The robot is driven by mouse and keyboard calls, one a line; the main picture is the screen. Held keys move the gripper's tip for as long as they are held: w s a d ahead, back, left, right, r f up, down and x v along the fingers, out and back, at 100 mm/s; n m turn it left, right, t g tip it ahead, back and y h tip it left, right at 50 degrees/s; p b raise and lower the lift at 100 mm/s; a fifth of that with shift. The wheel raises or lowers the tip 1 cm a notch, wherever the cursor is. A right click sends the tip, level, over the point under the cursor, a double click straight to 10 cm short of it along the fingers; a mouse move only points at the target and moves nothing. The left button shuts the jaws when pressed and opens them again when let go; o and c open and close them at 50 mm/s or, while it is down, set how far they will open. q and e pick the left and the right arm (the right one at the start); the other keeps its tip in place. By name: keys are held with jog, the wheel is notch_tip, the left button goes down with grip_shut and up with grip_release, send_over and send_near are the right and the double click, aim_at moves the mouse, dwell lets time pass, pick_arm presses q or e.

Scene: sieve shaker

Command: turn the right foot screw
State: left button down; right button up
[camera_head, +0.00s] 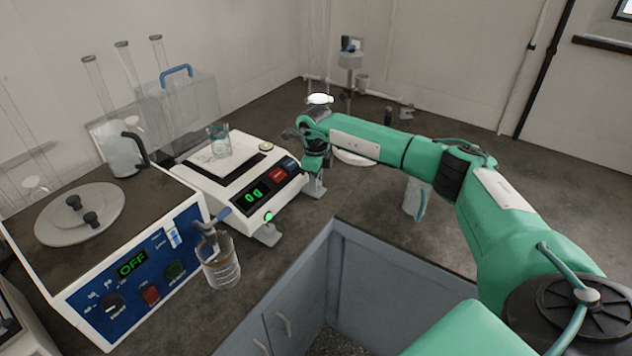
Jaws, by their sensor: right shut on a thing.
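The white balance (225,180) stands on the dark bench, with a green-lit display and a glass beaker on its pan. My right gripper (317,188) points down at the balance's front right corner. It is shut on the right foot screw there, and the screw itself is mostly hidden by the gripper and wrist. The left foot (268,235) shows as a grey piece under the balance's front left corner. A small round yellowish spot (266,147), perhaps a level, sits on the balance's top at the back right. My left gripper is not in view.
A blue-and-white bath unit (135,265) reading OFF stands to the left, with a beaker (221,265) at its spout. A clear box (185,105) and glass cylinders stand behind. An open recess in the cabinet (375,275) lies in front.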

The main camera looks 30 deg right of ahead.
jog(key=shift+r, duration=0.1)
jog(key=o, duration=0.7)
jog(key=shift+r, duration=0.2)
notch_tip(320, 180, up, 8)
jog(key=shift+a+r+b, duration=0.1)
jog(key=shift+r+b, duration=0.05)
jog(key=shift+b, duration=0.5)
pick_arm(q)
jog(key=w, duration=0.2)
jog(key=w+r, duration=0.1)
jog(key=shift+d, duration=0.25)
pick_arm(e)
notch_tip(320, 180, up, 5)
jog(key=shift+s+a, duration=0.1)
jog(key=shift+s, duration=0.05)
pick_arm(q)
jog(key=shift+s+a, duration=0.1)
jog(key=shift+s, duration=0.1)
